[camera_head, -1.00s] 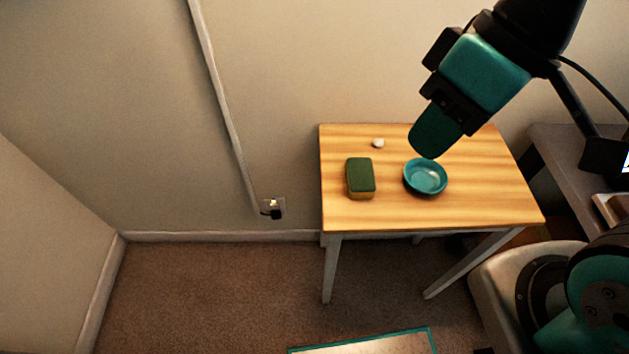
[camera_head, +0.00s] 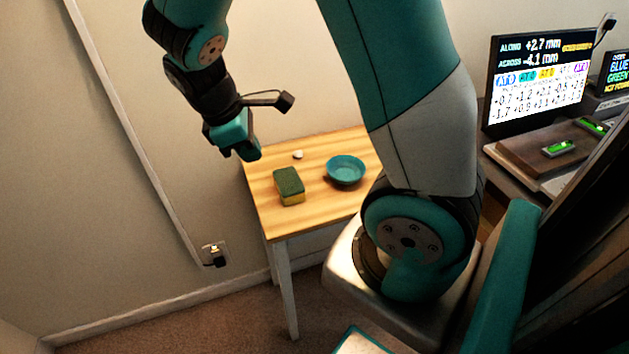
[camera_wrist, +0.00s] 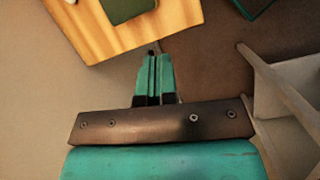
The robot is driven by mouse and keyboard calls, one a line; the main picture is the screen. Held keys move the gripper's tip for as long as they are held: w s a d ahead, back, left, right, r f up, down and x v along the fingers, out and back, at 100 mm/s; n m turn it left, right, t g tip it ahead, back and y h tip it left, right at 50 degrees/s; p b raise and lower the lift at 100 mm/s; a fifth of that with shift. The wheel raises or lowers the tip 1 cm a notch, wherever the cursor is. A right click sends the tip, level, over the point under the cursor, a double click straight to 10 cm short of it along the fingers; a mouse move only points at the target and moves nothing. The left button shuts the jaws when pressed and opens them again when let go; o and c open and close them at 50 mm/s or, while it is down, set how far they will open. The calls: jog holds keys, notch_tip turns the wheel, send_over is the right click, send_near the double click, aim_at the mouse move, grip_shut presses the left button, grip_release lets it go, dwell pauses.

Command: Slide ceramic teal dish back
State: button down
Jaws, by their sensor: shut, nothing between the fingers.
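The teal dish (camera_head: 346,168) is a shallow round bowl, upright on the wooden table (camera_head: 262,205), right of the sponge. It looks empty. My gripper (camera_head: 249,154) is at the table's left side in the head view, left of the dish and apart from it. In the wrist view the two teal fingers of my gripper (camera_wrist: 154,58) are together with nothing between them. The dish is not clearly seen in the wrist view.
A green and yellow sponge (camera_head: 289,186) lies left of the dish, and a small white object (camera_head: 298,154) sits behind it. A monitor (camera_head: 538,83) stands on a dark desk at right. The wall is close behind the table.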

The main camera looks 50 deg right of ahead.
jog(key=d+f+g+h, duration=0.1)
jog(key=d+f, duration=0.2)
jog(key=d+f+n+g+h+b, duration=0.1)
jog(key=d+f+h, duration=0.1)
jog(key=d, duration=0.2)
jog(key=d+f+n+g+h+b, duration=0.1)
jog(key=d+f, duration=0.2)
jog(key=d, duration=0.1)
jog(key=shift+w+f, duration=0.2)
jog(key=shift+f, duration=0.1)
jog(key=x, duration=0.9)
jog(key=shift+s+d+f, duration=0.1)
jog(key=shift+d, duration=0.3)
jog(key=shift+n+h, duration=0.3)
